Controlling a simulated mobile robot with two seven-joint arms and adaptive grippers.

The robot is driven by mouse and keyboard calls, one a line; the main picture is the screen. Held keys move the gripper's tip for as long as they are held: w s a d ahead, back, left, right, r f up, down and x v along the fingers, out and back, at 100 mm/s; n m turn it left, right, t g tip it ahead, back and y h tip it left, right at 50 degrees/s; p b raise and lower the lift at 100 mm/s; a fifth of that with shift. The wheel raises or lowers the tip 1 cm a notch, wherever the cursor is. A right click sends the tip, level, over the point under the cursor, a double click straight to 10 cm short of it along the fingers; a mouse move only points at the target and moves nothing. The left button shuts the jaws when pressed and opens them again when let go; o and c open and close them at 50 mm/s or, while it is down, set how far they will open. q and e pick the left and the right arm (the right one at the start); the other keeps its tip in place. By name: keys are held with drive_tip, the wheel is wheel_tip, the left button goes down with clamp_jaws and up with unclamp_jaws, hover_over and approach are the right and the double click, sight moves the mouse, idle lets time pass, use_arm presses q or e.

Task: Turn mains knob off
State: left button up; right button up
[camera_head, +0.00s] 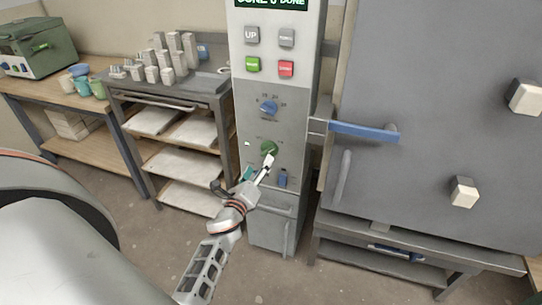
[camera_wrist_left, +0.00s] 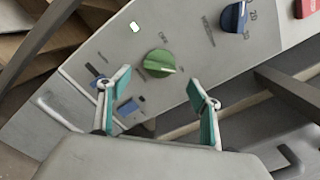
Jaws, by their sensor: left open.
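The mains knob is a green round knob (camera_head: 269,147) on the grey lower part of the tall control panel. It also shows in the left wrist view (camera_wrist_left: 159,63), with a raised grip ridge and printed marks around it. My left gripper (camera_head: 260,168) is just below the knob in the head view. In the left wrist view its two teal-padded fingers (camera_wrist_left: 160,92) stand wide apart, with the green knob beyond and between them. No contact with the knob shows. My right gripper is in neither view.
A blue dial (camera_head: 269,107) sits above the green knob, and a blue switch (camera_head: 283,179) sits below it. Push buttons (camera_head: 252,65) are higher up. A kiln door with a blue handle (camera_head: 362,131) stands right. A shelf rack (camera_head: 180,97) stands left.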

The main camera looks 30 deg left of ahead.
sight(266, 152)
use_arm(q)
drive_tip(key=x, duration=0.6)
drive_tip(key=shift+w, duration=0.1)
drive_tip(key=c, duration=1.1)
